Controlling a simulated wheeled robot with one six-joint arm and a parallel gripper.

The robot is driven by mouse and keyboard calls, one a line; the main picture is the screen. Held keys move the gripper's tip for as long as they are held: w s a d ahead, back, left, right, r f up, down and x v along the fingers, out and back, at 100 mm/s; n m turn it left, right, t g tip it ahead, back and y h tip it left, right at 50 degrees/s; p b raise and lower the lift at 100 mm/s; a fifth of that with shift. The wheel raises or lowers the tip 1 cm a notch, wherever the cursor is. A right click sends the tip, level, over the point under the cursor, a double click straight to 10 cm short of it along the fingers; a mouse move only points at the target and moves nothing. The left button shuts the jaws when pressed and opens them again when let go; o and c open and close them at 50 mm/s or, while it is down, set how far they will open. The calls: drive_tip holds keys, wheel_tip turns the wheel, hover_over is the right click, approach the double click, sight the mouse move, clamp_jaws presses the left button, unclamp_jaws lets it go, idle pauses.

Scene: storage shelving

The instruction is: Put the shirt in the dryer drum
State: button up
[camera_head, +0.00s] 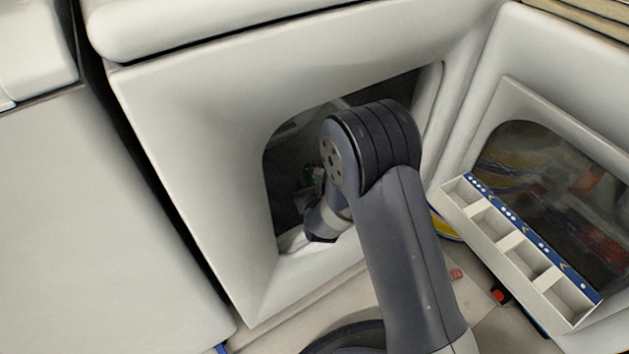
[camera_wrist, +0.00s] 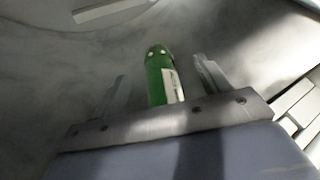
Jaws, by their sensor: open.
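The dryer drum (camera_head: 285,185) is the dark cavity behind the square opening in the white front, in the head view. My arm reaches in through this opening. My gripper (camera_wrist: 160,70) is inside the drum, its two fingers spread apart in the wrist view. A green item (camera_wrist: 158,75) with a white patch shows between and beyond the fingers, near the grey drum wall. I cannot tell whether it is the shirt or whether it touches anything. A small green patch also shows by my wrist in the head view. No other thing that could be the shirt is clearly visible.
The dryer's white front frame (camera_head: 190,120) surrounds my arm closely. At right, a white compartment tray (camera_head: 515,240) with a blue strip stands before a second, dark window (camera_head: 560,190). A white panel (camera_head: 90,220) fills the left. A small red item (camera_head: 500,294) lies below.

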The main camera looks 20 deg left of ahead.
drive_tip(key=shift+r, duration=0.65)
drive_tip(key=p+v, duration=0.4)
drive_tip(key=v, duration=0.8)
drive_tip(key=shift+f, duration=0.1)
drive_tip(key=b+x, duration=0.1)
drive_tip(key=x, duration=0.3)
drive_tip(key=b+x, duration=0.1)
drive_tip(key=x, duration=0.3)
drive_tip(key=b+x, duration=0.2)
drive_tip(key=x, duration=0.2)
drive_tip(key=shift+w+f, duration=0.1)
drive_tip(key=shift+f, duration=0.5)
drive_tip(key=shift+r, duration=0.3)
